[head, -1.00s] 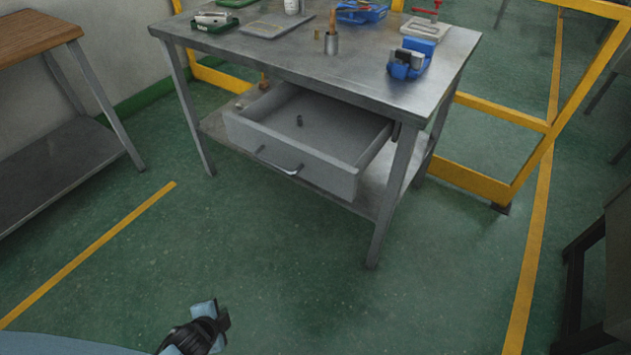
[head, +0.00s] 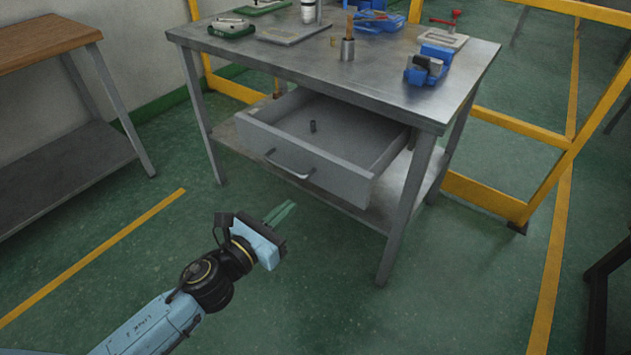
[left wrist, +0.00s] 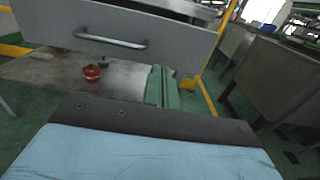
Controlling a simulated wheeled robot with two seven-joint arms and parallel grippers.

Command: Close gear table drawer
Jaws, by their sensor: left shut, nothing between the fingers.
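The grey drawer (head: 350,181) of the metal gear table (head: 300,59) hangs pulled out under the tabletop, with a small dark cylinder (head: 312,126) inside it. Its bar handle (head: 288,165) is on the front panel. The handle also shows in the left wrist view (left wrist: 110,39), on the drawer front (left wrist: 165,36). My left gripper (head: 281,211) is shut and empty, in front of and lower than the drawer front, apart from it. Its green fingers (left wrist: 161,88) point toward the drawer in the left wrist view. My right gripper is not in view.
A blue vise (head: 425,70) and a metal cup (head: 347,50) stand on the tabletop. Red items (left wrist: 92,72) lie on the lower shelf (left wrist: 45,70). A wooden-topped table (head: 45,42) stands left, a yellow frame (head: 485,194) right. Floor before the drawer is clear apart from my arm.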

